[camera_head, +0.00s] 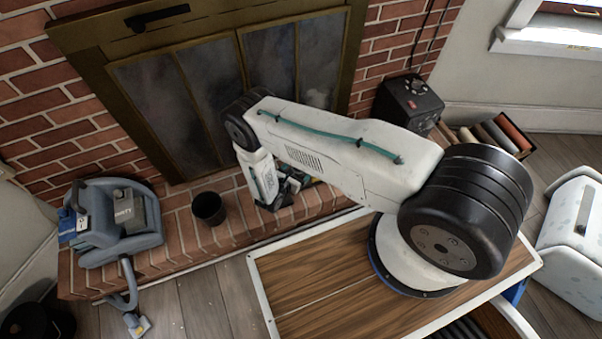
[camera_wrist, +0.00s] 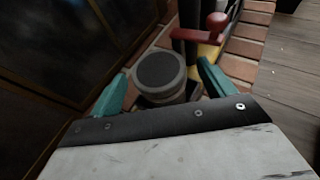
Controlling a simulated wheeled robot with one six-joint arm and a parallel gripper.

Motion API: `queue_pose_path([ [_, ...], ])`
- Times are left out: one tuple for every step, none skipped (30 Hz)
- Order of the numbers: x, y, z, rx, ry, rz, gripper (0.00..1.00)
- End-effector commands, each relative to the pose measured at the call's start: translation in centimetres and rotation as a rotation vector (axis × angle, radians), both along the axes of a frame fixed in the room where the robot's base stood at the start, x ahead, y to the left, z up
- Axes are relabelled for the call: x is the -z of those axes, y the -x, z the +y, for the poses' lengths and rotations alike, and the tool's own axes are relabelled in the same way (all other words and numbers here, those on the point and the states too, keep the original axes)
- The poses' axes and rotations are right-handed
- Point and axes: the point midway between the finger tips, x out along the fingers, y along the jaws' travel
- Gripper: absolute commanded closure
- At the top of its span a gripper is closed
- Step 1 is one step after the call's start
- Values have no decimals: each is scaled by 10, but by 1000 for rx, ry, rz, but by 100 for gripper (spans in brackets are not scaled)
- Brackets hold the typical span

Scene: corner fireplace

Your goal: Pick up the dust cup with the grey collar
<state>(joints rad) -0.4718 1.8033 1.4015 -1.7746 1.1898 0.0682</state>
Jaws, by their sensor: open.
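The dust cup (camera_wrist: 158,72) shows in the wrist view as a round piece with a dark, speckled top and a lighter grey band around it. It stands over the brick hearth, between the two teal fingers of my gripper (camera_wrist: 161,72). The fingers are open, one on each side, with gaps visible at the top; whether they touch it lower down I cannot tell. In the head view my arm reaches to the hearth and its wrist (camera_head: 264,180) hides most of this spot, so I cannot make out the cup there.
Right beside the cup are a red handle with a round knob (camera_wrist: 215,22) and dark cylinders. The fireplace doors (camera_head: 165,95) stand close behind. A black cup (camera_head: 208,208) and a blue-grey vacuum (camera_head: 120,222) sit left on the hearth. A black box (camera_head: 408,103) is at right.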

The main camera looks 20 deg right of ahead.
Motion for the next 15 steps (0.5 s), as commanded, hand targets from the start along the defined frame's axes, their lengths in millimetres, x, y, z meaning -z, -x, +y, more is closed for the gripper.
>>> queue_pose_path([
  [1,-2,-3,1,0,0,18],
  [2,-2,-3,0,0,0,18],
  [2,-3,-3,-1,0,0,18],
  [2,-3,-3,-2,0,0,18],
  [2,-3,-3,-2,0,0,18],
  [2,-3,-3,-3,1,1,18],
  [2,-3,-3,-3,1,1,18],
  [2,-3,-3,-3,1,1,18],
  [2,-3,-3,-3,1,1,24],
  [2,-3,-3,-3,1,1,32],
  [2,-3,-2,-3,1,1,41],
  [2,-3,-2,-3,1,1,52],
  [2,-3,-2,-3,1,1,60],
  [2,-3,-2,-3,1,1,68],
  [2,-3,-2,-3,1,1,68],
])
